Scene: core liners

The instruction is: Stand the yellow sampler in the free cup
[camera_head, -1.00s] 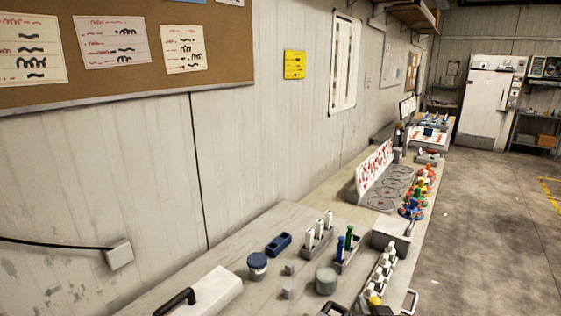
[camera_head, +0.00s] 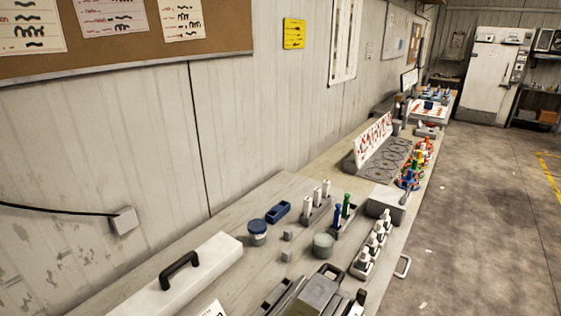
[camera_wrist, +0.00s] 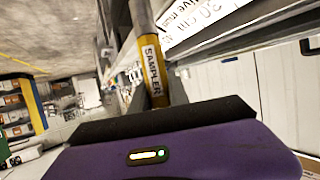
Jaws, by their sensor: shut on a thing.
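In the head view I cannot make out the sampler. A grey holder (camera_head: 342,228) on the bench carries a blue and a green upright sampler. I cannot tell which cup is free.
A long white box (camera_head: 190,273) with a black handle lies at left.

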